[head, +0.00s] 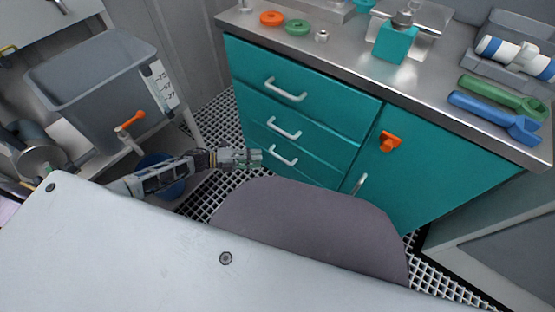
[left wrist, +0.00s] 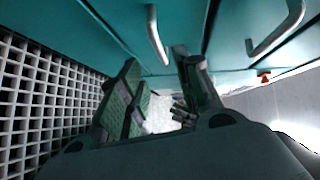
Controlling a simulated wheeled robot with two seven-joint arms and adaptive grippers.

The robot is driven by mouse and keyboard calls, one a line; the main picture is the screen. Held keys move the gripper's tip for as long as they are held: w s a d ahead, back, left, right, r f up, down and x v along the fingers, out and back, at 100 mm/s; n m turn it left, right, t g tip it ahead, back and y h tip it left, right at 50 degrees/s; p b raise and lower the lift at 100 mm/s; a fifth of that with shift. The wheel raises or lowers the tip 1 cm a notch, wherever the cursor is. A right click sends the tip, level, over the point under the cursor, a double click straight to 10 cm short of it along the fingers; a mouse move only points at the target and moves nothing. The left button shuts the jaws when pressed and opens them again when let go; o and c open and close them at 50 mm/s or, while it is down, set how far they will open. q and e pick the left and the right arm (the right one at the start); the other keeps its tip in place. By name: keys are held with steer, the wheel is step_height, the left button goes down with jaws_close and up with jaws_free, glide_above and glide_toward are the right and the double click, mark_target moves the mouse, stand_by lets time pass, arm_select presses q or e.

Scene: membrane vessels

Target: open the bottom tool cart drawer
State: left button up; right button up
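The teal tool cart (head: 340,160) has three drawers on its left side, and all look shut. The bottom drawer's pale bar handle (head: 283,155) is low on the front. My left gripper (head: 258,158) is just left of this handle, with no visible contact. In the left wrist view my left gripper (left wrist: 156,62) has its two green-padded fingers apart with nothing between them. The handle nearest the floor grating, apparently the bottom one (left wrist: 157,38), lies just beyond the fingertips, roughly in line with the gap. My right gripper is not in view.
The middle drawer's handle (head: 284,128) and top drawer's handle (head: 285,90) are above. An orange latch (head: 389,142) is on the cart's door. A grey seat-like pad (head: 310,225) stands before the cart. A grey bin (head: 95,85) is at left. Grated floor (head: 222,122) lies between.

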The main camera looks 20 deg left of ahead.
mark_target(278, 158)
arm_select(q)
steer(key=b+x, duration=0.2)
steer(key=x, duration=0.7)
steer(key=shift+w, duration=0.1)
jaws_close()
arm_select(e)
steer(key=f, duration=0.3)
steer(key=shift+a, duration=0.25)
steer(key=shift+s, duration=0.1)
